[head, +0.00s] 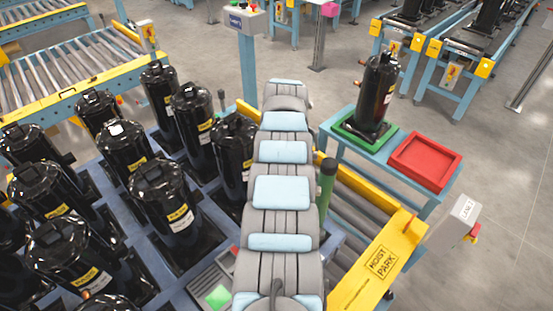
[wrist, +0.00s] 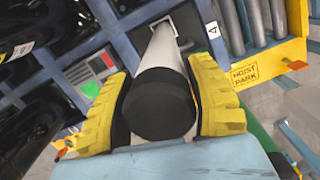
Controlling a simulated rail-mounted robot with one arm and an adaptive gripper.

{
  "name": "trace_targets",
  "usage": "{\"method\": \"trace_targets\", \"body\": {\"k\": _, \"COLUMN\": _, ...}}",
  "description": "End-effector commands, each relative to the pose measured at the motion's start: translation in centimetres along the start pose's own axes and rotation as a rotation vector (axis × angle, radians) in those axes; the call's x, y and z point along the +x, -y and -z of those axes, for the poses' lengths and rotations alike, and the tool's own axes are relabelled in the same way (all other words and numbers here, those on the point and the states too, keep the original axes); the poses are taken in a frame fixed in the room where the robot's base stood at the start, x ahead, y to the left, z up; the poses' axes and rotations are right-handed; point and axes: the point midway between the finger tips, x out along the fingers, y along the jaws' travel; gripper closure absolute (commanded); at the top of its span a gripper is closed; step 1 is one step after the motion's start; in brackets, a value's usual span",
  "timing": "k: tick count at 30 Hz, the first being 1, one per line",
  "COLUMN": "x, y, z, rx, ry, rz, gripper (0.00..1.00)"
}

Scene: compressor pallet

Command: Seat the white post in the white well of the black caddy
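The white post (wrist: 164,52) has a wide black end facing the wrist camera and a pale shaft running away from it. My gripper (wrist: 160,78) has its yellow fingers on both sides of the post, with the dark inner pads against it. The far end of the shaft overlaps a white-rimmed square well (wrist: 172,21) in a dark surface. I cannot tell whether the tip is inside the well or above it. The caddy's outline is not clear in the wrist view. In the head view my arm hides the gripper, post and well.
Several black compressors (head: 163,200) stand on a blue pallet at left. A dark green cylinder (head: 326,185) stands close right of my arm. A yellow "HOIST PARK" beam (head: 375,270) borders rollers. A red tray (head: 425,162) and a compressor on a green base (head: 352,137) occupy a side table.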

Motion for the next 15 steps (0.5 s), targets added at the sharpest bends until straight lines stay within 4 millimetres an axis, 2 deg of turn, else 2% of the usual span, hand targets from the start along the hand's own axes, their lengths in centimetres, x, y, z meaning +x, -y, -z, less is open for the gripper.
{"method": "trace_targets", "body": {"k": 1, "x": -0.09, "y": 0.02, "z": -0.03, "rx": 0.000, "ry": 0.001, "rz": 0.001, "gripper": 0.29}}
{"method": "trace_targets", "body": {"k": 2, "x": -0.08, "y": 0.01, "z": -0.03, "rx": 0.000, "ry": 0.001, "rz": 0.000, "gripper": 0.25}}
{"method": "trace_targets", "body": {"k": 15, "x": -0.66, "y": -0.05, "z": -0.12, "rx": -0.001, "ry": 0.000, "rz": 0.000, "gripper": 0.25}}
